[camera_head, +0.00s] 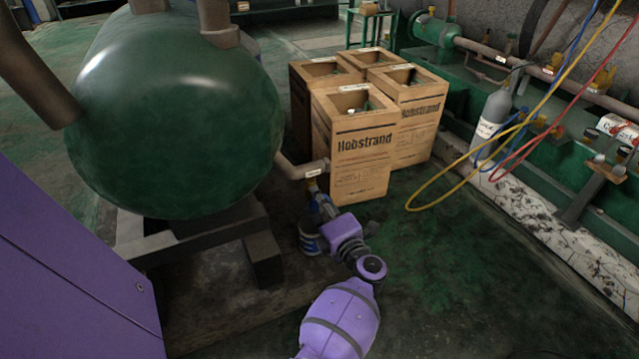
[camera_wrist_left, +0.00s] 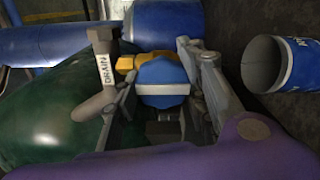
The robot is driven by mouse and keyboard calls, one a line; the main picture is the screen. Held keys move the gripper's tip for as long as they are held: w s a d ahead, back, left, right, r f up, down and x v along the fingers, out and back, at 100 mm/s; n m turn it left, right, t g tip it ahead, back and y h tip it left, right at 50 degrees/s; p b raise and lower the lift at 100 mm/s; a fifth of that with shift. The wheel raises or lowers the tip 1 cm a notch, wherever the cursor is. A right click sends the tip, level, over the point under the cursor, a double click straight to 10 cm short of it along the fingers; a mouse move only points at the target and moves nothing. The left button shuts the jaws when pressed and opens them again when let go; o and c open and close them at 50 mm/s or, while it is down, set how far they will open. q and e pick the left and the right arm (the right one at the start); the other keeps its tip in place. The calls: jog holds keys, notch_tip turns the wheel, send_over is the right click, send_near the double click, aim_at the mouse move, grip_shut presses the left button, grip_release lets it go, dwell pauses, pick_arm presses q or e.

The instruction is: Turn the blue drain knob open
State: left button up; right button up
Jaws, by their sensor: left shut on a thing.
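The blue drain knob (camera_wrist_left: 162,74) shows between the two fingers of my left gripper (camera_wrist_left: 160,88) in the wrist view, with a pale band across it. The gripper is shut on the knob. A yellow valve body (camera_wrist_left: 128,63) sits beside the knob, next to the pipe with the white DRAIN label (camera_wrist_left: 103,72). In the head view my left gripper (camera_head: 323,207) is low at the end of the drain pipe (camera_head: 297,169), which comes from the green tank (camera_head: 175,105). The knob is mostly hidden there by the gripper. My right gripper is not in view.
An open blue-and-white can (camera_wrist_left: 281,64) stands close to the gripper, on the floor under the valve. Several Hobstrand boxes (camera_head: 362,160) stand just behind the pipe end. A grey cylinder (camera_head: 490,125) with yellow, blue and red hoses is at right. The floor at lower right is clear.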

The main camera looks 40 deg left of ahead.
pick_arm(q)
jog(key=shift+w+d+r, duration=0.15)
jog(key=shift+w+r, duration=0.1)
jog(key=shift+r, duration=0.05)
jog(key=o, duration=1.1)
jog(key=shift+s+f, duration=0.1)
jog(key=shift+f, duration=0.05)
jog(key=shift+s, duration=0.1)
